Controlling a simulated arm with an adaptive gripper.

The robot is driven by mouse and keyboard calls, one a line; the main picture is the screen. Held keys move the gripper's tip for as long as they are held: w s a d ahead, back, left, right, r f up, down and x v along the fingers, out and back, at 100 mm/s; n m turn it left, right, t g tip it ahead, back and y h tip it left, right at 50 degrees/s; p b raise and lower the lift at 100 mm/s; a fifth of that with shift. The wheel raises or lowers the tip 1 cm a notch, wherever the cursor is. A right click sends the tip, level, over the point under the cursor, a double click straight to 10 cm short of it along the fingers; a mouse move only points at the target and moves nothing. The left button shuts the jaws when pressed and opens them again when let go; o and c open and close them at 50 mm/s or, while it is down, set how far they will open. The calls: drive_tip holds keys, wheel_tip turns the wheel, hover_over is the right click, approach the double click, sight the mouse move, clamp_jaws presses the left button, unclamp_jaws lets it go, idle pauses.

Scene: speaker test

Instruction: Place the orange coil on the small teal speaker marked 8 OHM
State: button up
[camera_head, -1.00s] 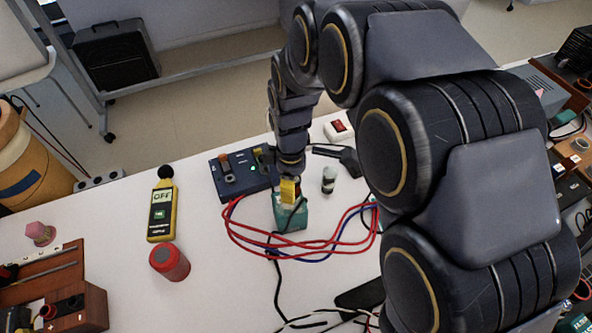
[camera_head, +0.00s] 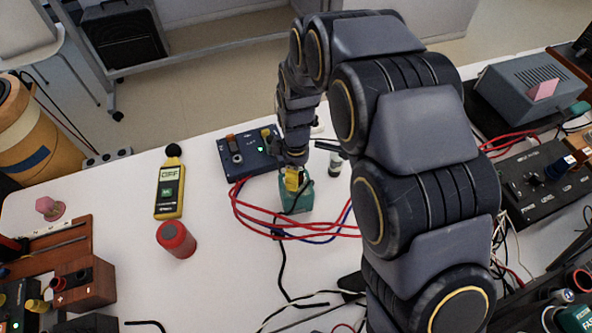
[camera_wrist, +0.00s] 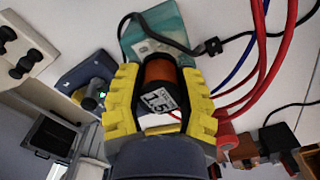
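The orange coil (camera_wrist: 160,75) sits between my yellow gripper fingers in the wrist view, a copper-orange winding with a dark end and a white label reading about "1.5". My gripper (camera_wrist: 160,100) is shut on it, with a finger on each side. In the head view my gripper (camera_head: 292,180) is at the teal speaker (camera_head: 300,205), over its upper part, and the coil is hidden there. The teal speaker (camera_wrist: 153,22) also shows beyond the coil in the wrist view, with a pale label; its marking is not readable. I cannot tell whether the coil touches it.
Red and blue cables (camera_head: 262,220) loop around the speaker. A dark blue box (camera_head: 247,152) stands behind it, and a small cylinder (camera_head: 335,163) to its right. A yellow meter (camera_head: 169,187) and red can (camera_head: 176,238) stand left.

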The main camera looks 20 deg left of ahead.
drive_tip(key=shift+o, duration=1)
wheel_tip(320, 180, up, 12)
drive_tip(key=shift+r, duration=0.2)
drive_tip(key=s+d+r+m, duration=0.2)
drive_tip(key=d+r+m, duration=0.15)
drive_tip(key=d, duration=0.35)
drive_tip(key=s+d+r+m, duration=0.3)
drive_tip(key=d+m, duration=0.2)
drive_tip(key=d, duration=0.3)
drive_tip(key=s+d+r+m+g, duration=0.1)
drive_tip(key=s+d+m, duration=1)
drive_tip(key=s, duration=0.4)
drive_tip(key=shift+d+g, duration=0.2)
drive_tip(key=shift+g, duration=0.1)
